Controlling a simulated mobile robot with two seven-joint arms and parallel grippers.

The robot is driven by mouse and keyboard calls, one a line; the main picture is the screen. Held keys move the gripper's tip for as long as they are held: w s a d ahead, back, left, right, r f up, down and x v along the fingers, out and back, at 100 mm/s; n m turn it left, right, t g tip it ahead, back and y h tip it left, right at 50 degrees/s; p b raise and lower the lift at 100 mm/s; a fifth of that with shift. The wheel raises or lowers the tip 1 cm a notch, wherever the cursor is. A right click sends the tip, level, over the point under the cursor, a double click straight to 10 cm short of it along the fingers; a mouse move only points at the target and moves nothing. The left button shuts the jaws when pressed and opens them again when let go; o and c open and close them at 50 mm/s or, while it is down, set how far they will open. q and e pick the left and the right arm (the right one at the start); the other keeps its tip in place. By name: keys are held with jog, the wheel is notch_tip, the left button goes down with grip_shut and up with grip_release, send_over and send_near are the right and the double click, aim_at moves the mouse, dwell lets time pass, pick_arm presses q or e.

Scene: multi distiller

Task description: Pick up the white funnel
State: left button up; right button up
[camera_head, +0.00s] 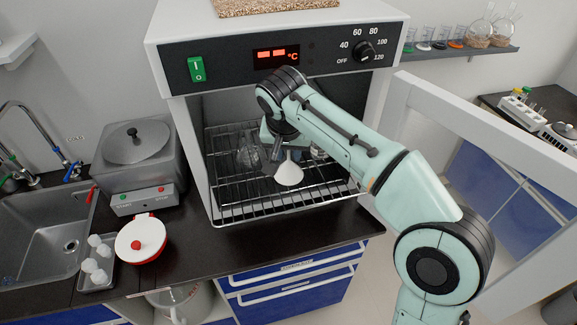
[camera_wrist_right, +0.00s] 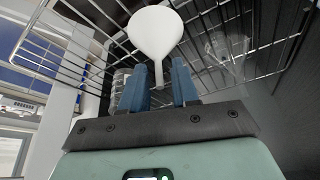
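The white funnel (camera_head: 289,173) sits on the wire rack inside the open oven, wide cone down and narrow stem up. It also shows in the right wrist view (camera_wrist_right: 156,34). My right gripper (camera_head: 272,155) reaches into the oven, beside the funnel's stem in the head view. In the wrist view its two blue fingers (camera_wrist_right: 158,82) are apart, with the stem between them and a visible gap on each side. The gripper is open and holds nothing. My left gripper is not in view.
Clear glassware (camera_head: 247,152) stands on the oven rack (camera_head: 285,208) left of my gripper; a glass jar (camera_head: 319,152) stands right of the funnel. The oven door (camera_head: 480,135) is open at right. A red-and-white lidded pot (camera_head: 141,238) sits on the counter at left.

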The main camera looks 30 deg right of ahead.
grip_shut()
